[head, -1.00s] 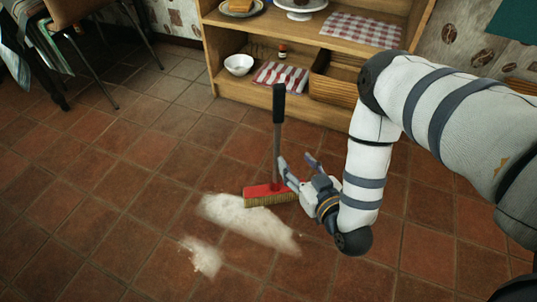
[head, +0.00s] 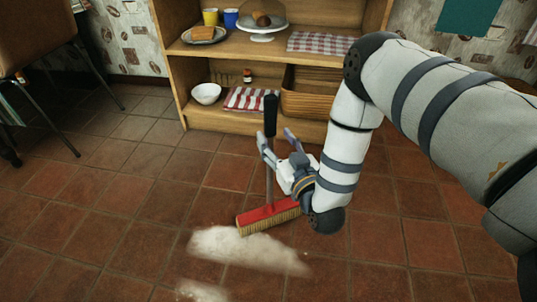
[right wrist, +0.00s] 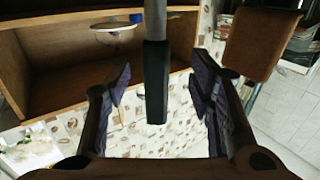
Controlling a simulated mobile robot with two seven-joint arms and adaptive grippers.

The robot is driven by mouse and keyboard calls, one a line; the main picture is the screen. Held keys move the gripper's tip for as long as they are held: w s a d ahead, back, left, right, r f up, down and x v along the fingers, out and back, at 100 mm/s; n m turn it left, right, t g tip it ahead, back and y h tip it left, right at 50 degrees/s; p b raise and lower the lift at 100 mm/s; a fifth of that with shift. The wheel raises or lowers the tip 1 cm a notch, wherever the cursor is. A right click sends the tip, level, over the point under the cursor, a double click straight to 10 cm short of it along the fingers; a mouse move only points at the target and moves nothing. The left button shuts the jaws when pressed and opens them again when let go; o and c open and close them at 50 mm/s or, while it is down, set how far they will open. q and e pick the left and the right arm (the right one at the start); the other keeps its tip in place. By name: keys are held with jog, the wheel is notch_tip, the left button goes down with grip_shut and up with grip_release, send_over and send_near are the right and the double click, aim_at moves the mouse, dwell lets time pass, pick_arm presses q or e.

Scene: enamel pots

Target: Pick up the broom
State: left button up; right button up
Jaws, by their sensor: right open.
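The broom (head: 268,215) stands upright on the tiled floor, its red head with tan bristles down beside a patch of pale powder. Its grey shaft rises to a black grip (head: 270,115). My right gripper (head: 277,139) is open by the upper shaft, just below the black grip in the head view. In the right wrist view the black grip (right wrist: 157,82) appears between the two spread dark fingers (right wrist: 160,84), with space on both sides. I cannot tell how deep it lies between them. My left gripper is not in view.
Pale powder (head: 245,249) lies on the floor before the broom. A wooden shelf unit (head: 270,50) stands behind, holding a white bowl (head: 206,94), a basket (head: 312,103) and checked cloths. A chair (head: 38,50) stands at the left. Floor tiles at the left are open.

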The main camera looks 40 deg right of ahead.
aim_at(272, 132)
jog(key=x, duration=0.1)
jog(key=b+x, duration=0.1)
jog(key=x, duration=0.1)
jog(key=b+x, duration=0.1)
jog(key=shift+w+d+f, duration=0.25)
jog(key=shift+d, duration=0.1)
jog(key=shift+w+r, duration=0.1)
jog(key=shift+w, duration=0.05)
jog(key=shift+r, duration=0.1)
grip_shut()
jog(key=shift+r, duration=0.1)
